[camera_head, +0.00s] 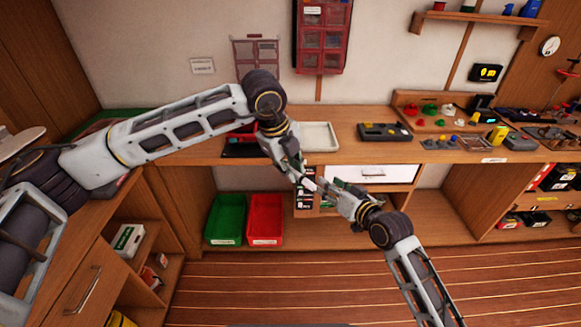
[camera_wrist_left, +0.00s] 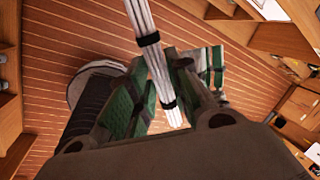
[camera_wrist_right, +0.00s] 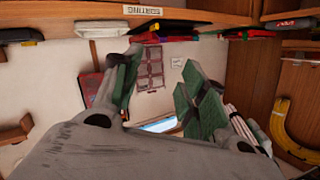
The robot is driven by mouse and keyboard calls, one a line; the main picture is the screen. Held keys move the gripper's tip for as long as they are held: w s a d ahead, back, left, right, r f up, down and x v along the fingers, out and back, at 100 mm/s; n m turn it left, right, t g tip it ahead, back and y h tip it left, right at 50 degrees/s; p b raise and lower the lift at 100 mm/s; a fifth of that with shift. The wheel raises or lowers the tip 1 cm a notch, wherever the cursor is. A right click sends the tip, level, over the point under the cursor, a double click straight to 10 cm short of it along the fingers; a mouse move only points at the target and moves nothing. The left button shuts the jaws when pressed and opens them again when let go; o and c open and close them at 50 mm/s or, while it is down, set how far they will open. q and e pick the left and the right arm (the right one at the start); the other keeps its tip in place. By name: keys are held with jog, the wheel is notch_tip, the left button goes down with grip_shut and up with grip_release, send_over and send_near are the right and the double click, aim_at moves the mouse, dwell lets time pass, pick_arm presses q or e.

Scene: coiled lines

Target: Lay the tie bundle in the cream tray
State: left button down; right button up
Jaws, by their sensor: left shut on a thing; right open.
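The tie bundle (camera_wrist_left: 143,18) is a set of thin white strands with black bands. My left gripper (camera_wrist_left: 160,90) is shut on it, and one end sticks out past the fingers in the left wrist view. In the head view my left gripper (camera_head: 298,172) holds it in the air in front of the bench; only a small pale part of the bundle (camera_head: 309,184) shows. My right gripper (camera_head: 338,192) is open close by. In the right wrist view the bundle (camera_wrist_right: 240,128) shows beside the right-hand finger, not between the fingers. The cream tray (camera_head: 332,137) lies on the bench, partly behind my left arm.
A dark organiser (camera_head: 385,132) stands on the bench right of the tray, with colored parts beyond it. A white drawer (camera_head: 385,174) is below. Green (camera_head: 226,219) and red (camera_head: 265,219) bins stand on the low shelf. The wall carries a red cabinet (camera_head: 322,35).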

jog(key=s+d+f+g+h, duration=0.1)
jog(key=d+f, duration=0.2)
jog(key=f, duration=0.8)
jog(key=s+d+f+m+g+h, duration=0.1)
jog(key=d+f+h, duration=0.15)
jog(key=f, duration=0.75)
jog(key=s+d+f+g+h, duration=0.1)
jog(key=d+f+g, duration=0.15)
jog(key=f, duration=0.85)
jog(key=s+d+f, duration=0.3)
jog(key=s+f, duration=0.3)
jog(key=f, duration=0.6)
jog(key=s+d+f+g+h, duration=0.1)
jog(key=s+d+f+g, duration=0.1)
jog(key=s+f, duration=0.65)
jog(key=s+d+f+g+h, duration=0.1)
jog(key=s+d+f+g, duration=0.1)
jog(key=s+f, duration=0.7)
jog(key=s+f+n+g, duration=0.1)
jog(key=s+f+g, duration=0.1)
jog(key=s, duration=1)
jog(key=s+d+f+n+g, duration=0.1)
jog(key=s+f, duration=0.4)
jog(key=s, duration=0.7)
jog(key=shift+f+g+h, duration=0.2)
jog(key=shift+g+h, duration=0.15)
jog(key=shift+h, duration=0.1)
